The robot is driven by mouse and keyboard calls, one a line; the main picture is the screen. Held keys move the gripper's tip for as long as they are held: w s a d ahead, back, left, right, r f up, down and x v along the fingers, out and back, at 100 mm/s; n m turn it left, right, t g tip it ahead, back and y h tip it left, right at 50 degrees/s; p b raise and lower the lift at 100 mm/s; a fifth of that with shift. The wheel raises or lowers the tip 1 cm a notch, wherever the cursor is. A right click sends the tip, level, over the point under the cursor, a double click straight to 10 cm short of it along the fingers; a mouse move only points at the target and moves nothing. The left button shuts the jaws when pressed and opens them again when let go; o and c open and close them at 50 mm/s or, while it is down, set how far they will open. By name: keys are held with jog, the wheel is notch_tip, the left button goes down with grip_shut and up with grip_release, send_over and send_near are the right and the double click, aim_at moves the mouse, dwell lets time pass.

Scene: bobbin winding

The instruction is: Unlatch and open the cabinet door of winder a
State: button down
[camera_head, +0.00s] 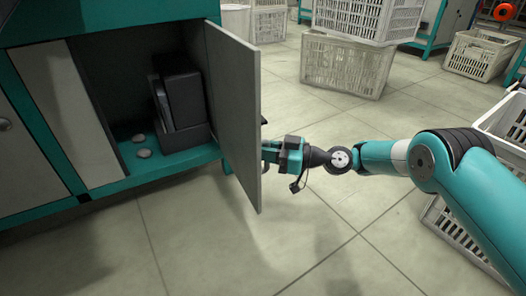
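The cabinet (108,178) of the teal winder stands at the left. Its grey door (235,112) is swung out, and the opening to its left shows the dark inside. My gripper (268,153) is at the right side of the door, close to its lower part. The door's edge hides part of the fingertips, so I cannot tell whether they touch the door or whether they are open or shut. The latch does not show clearly; a small dark part (263,120) sticks out at the door's right side above my gripper.
Inside the cabinet are a dark box (180,97) and small round pale pieces (143,153). Another closed grey panel (25,165) is at far left. White crates (345,65) are stacked behind, and another crate (465,235) is below my arm. The tiled floor before the door is clear.

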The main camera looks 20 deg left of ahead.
jog(key=shift+w+d, duration=0.1)
jog(key=shift+w, duration=0.15)
jog(key=c, duration=1.1)
grip_release()
jog(key=shift+d, duration=0.2)
jog(key=d+p, duration=0.7)
jog(key=p, duration=0.5)
jog(key=shift+w, duration=0.25)
jog(key=shift+d, duration=0.15)
jog(key=shift+r, duration=0.1)
